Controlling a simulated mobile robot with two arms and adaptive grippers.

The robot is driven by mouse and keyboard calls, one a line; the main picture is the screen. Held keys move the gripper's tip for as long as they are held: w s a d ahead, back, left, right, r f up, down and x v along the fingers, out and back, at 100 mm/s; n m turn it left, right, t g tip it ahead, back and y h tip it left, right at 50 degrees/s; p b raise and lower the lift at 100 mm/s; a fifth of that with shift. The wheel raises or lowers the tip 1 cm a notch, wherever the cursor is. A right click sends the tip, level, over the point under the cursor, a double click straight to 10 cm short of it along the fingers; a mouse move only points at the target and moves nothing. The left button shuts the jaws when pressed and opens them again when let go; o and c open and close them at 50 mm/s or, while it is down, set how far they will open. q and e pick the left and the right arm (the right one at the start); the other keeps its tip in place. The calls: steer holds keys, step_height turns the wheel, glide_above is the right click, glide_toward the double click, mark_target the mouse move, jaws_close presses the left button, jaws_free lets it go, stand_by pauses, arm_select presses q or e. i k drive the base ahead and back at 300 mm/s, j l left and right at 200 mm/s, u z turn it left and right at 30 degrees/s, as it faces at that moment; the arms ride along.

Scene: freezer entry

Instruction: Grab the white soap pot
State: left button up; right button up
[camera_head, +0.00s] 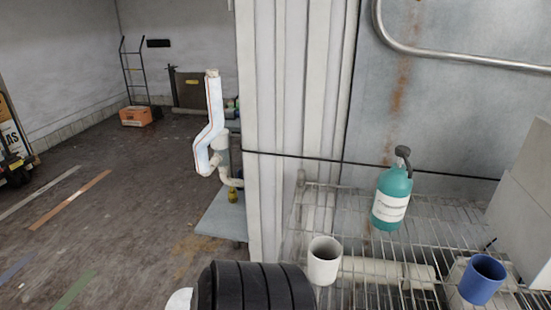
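The white soap pot (323,261) is a plain, open-topped cylinder. It stands upright at the front left of a wire rack (450,235), low in the middle of the head view. No fingertips of my left or right gripper show in this view. Nothing is seen touching the white pot.
A teal pump bottle (391,197) with a white label stands further back on the rack. A blue cup (482,279) is at the front right, near pale boxes (523,205). A ribbed wall panel (300,100) rises behind the rack's left end. Open floor (100,215) lies left.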

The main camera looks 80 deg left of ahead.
mark_target(325, 253)
steer(key=u, duration=2.05)
steer(key=k+l+z, duration=0.1)
steer(key=l+z, duration=0.25)
steer(key=j, duration=0.1)
